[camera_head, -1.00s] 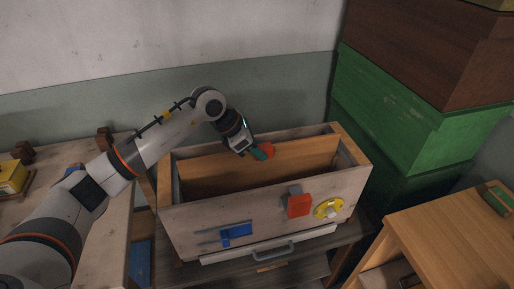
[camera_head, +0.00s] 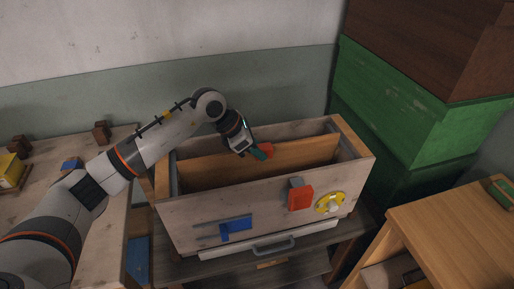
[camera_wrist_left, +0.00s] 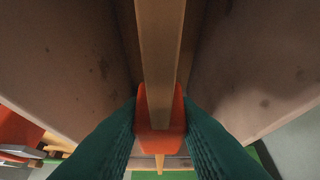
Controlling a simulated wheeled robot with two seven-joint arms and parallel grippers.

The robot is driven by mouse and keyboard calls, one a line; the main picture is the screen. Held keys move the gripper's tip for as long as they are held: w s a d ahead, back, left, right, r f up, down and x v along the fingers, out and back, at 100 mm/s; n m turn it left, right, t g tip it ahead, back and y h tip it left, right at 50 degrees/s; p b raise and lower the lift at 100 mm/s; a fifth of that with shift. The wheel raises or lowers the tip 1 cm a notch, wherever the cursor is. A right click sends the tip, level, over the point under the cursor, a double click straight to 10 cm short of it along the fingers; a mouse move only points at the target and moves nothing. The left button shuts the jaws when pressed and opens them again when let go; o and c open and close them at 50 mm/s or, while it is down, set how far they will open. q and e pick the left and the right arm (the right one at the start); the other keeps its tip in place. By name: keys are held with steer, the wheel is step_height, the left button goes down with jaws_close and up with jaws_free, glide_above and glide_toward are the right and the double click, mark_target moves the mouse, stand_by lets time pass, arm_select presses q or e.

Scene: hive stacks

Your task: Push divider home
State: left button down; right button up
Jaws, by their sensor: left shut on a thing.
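The divider (camera_head: 215,166) is a light-brown wooden board standing on edge inside an open wooden box (camera_head: 190,212). A red grip piece (camera_head: 267,149) sits on its top edge. My left gripper (camera_head: 259,152) reaches over the box with its green fingers shut on the red piece. In the left wrist view the divider (camera_wrist_left: 160,50) runs down the middle, and the fingers press on both sides of the red piece (camera_wrist_left: 155,105). The divider's lower edge is hidden by the box's front wall. My right gripper is not in view.
The box front carries a blue latch (camera_head: 237,229), a red block (camera_head: 299,197) and a yellow dial (camera_head: 330,203). Green hive boxes (camera_head: 390,95) stand close at the right, a wooden cabinet (camera_head: 450,225) at front right. A wall is behind.

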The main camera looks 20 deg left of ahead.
arm_select(q)
steer(key=shift+f+b, duration=1)
steer(key=shift+f, duration=0.3)
steer(key=c, duration=1)
jaws_free()
steer(key=shift+c, duration=0.2)
steer(key=shift+f, duration=0.1)
steer(key=b+v, duration=0.1)
steer(key=v, duration=1.1)
